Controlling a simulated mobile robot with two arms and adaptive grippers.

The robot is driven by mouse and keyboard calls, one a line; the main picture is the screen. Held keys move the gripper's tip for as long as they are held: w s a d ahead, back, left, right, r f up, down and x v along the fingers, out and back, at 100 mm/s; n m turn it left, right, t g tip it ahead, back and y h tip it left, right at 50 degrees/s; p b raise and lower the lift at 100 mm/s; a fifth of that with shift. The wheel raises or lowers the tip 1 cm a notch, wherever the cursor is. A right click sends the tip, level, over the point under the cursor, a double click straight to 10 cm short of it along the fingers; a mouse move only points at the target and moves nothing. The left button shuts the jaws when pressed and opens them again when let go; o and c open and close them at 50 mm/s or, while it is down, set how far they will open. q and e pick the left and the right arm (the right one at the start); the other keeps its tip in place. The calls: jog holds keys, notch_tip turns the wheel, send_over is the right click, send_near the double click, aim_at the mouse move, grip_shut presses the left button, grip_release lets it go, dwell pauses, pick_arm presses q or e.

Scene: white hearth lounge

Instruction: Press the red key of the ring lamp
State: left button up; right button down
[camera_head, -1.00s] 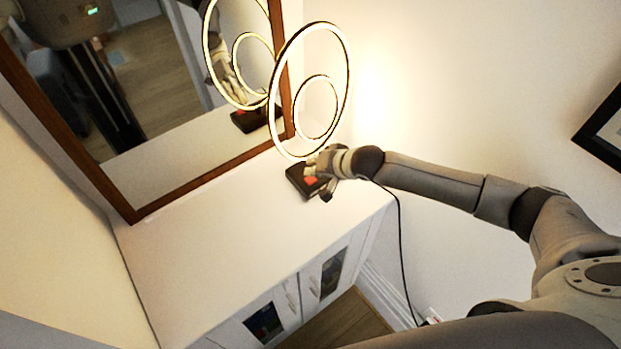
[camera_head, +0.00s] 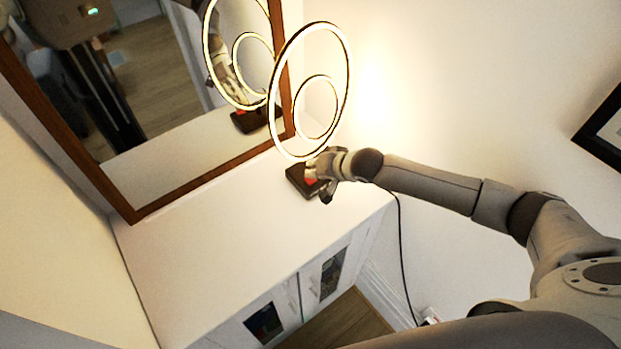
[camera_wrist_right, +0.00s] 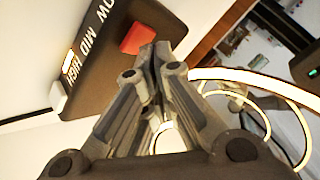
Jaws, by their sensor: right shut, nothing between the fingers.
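The ring lamp (camera_head: 272,120) stands on the white cabinet by the mirror, its two rings glowing. Its dark base (camera_head: 299,184) carries the red key (camera_head: 310,181), partly hidden by my right gripper (camera_head: 318,181) in the head view. In the right wrist view the red key (camera_wrist_right: 138,38) lies just beside the tips of my right gripper (camera_wrist_right: 155,55), which is shut and empty. I cannot tell whether the tips touch the key. The base there reads LOW MID HIGH, with a lit bar (camera_wrist_right: 68,63) by HIGH. My left gripper is out of view.
A wood-framed mirror (camera_head: 180,188) stands behind the white cabinet top (camera_head: 215,250), which is otherwise clear. A black cord (camera_head: 401,250) hangs down to the right of the cabinet. A dark picture frame (camera_head: 590,130) hangs on the right wall.

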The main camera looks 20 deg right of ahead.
jog(key=shift+f, duration=0.45)
dwell(0.5)
jog(key=shift+r, duration=0.1)
jog(key=shift+r+p, duration=0.75)
jog(key=shift+p, duration=0.15)
jog(key=shift+r, duration=0.1)
notch_tip(320, 180, up, 5)
jog(key=p, duration=0.5)
dwell(0.6)
